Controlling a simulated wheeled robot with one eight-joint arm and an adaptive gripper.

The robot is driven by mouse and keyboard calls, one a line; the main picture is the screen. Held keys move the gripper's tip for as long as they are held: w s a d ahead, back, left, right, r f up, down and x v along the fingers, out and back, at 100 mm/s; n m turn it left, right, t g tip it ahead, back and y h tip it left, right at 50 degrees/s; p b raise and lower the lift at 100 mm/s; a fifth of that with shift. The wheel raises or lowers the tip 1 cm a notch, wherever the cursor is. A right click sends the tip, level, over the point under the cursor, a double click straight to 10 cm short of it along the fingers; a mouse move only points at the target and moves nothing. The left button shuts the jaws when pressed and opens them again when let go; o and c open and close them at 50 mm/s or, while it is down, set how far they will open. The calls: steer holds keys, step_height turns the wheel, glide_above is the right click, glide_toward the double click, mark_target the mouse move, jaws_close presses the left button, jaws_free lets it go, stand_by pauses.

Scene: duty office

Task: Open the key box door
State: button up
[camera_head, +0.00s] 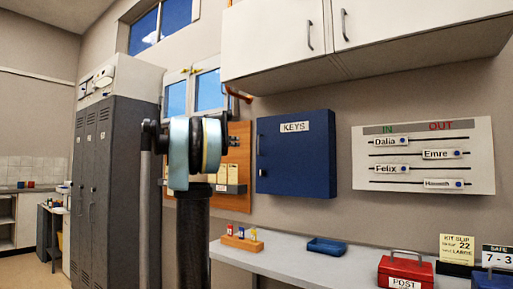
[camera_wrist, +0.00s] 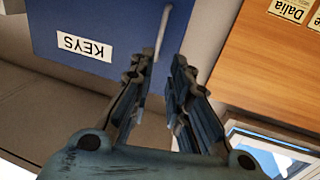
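The blue key box (camera_head: 297,160) hangs on the wall with a white KEYS label (camera_head: 294,127). Its door looks shut in the head view. A slim handle (camera_head: 258,145) is at the door's left edge. In the wrist view the key box (camera_wrist: 98,18) appears turned over, with the pale handle (camera_wrist: 163,32) near its edge. My gripper (camera_wrist: 163,60) is open, its two fingers apart. The handle lines up with the gap between the fingertips, closer to the left finger; I cannot tell whether they touch. The head view does not clearly show my fingers.
White cupboards (camera_head: 375,35) hang above the key box. A counter (camera_head: 300,262) below holds a blue tray (camera_head: 326,247) and a red POST box (camera_head: 405,271). An IN/OUT board (camera_head: 424,156) is right of the box; an orange-brown board (camera_head: 238,150) is left.

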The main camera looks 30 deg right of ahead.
steer(key=w+d, duration=0.1)
steer(key=d, duration=0.4)
steer(key=w+d, duration=0.1)
steer(key=d, duration=0.5)
steer(key=w+d, duration=0.1)
steer(key=d, duration=0.5)
steer(key=shift+w+r, duration=0.2)
steer(key=shift+w, duration=0.05)
jaws_close()
